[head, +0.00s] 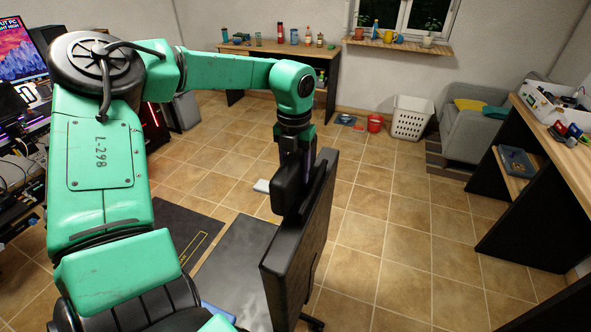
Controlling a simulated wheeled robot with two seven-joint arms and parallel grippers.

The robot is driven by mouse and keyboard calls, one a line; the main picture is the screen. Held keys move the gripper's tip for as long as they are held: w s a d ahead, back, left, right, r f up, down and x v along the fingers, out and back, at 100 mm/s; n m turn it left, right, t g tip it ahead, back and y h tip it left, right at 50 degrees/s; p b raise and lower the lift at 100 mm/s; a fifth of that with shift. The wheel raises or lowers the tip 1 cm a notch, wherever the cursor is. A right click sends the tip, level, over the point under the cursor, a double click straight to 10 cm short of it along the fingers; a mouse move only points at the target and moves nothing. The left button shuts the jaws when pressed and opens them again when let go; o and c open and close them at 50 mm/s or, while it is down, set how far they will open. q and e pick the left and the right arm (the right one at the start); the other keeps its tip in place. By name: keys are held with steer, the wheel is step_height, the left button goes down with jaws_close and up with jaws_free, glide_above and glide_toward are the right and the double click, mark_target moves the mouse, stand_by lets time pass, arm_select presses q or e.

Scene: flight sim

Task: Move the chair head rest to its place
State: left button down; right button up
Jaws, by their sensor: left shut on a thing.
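My left gripper (297,152) points down at the middle of the view and is shut on the chair head rest (288,188), a small dark padded block. The head rest is at the upper end of the tall black chair back (308,235), on its left side and overlapping it in the picture. I cannot tell whether the two touch. The chair seat (240,270) is a dark shiny pad to the left of the back. Dark fingers and dark parts blend, so the exact grip is hard to see. My right gripper is not in view.
A desk with a monitor (22,45) and electronics stands at the left. A wooden shelf unit (560,130) stands at the right. A white basket (410,118), red bucket (375,123) and grey armchair (470,130) are at the back. Tiled floor right of the chair is clear.

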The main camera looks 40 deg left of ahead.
arm_select(q)
steer(key=shift+s+a+f+t+h+b, duration=0.1)
steer(key=shift+a+f+t+h+b, duration=0.25)
steer(key=shift+h+b, duration=0.35)
steer(key=shift+s+a+f+t+h+b, duration=0.1)
steer(key=shift+a+f+t+h+b, duration=0.3)
steer(key=shift+h, duration=0.4)
steer(key=shift+a+f+t+h+b, duration=0.3)
steer(key=shift+f+h+b, duration=0.35)
steer(key=shift+h, duration=0.55)
steer(key=shift+s+d, duration=0.1)
steer(key=shift+c, duration=2.4)
jaws_free()
steer(key=shift+o, duration=0.8)
steer(key=shift+f, duration=0.1)
steer(key=v, duration=1.4)
steer(key=shift+a+r+b, duration=0.25)
steer(key=shift+a+b, duration=0.2)
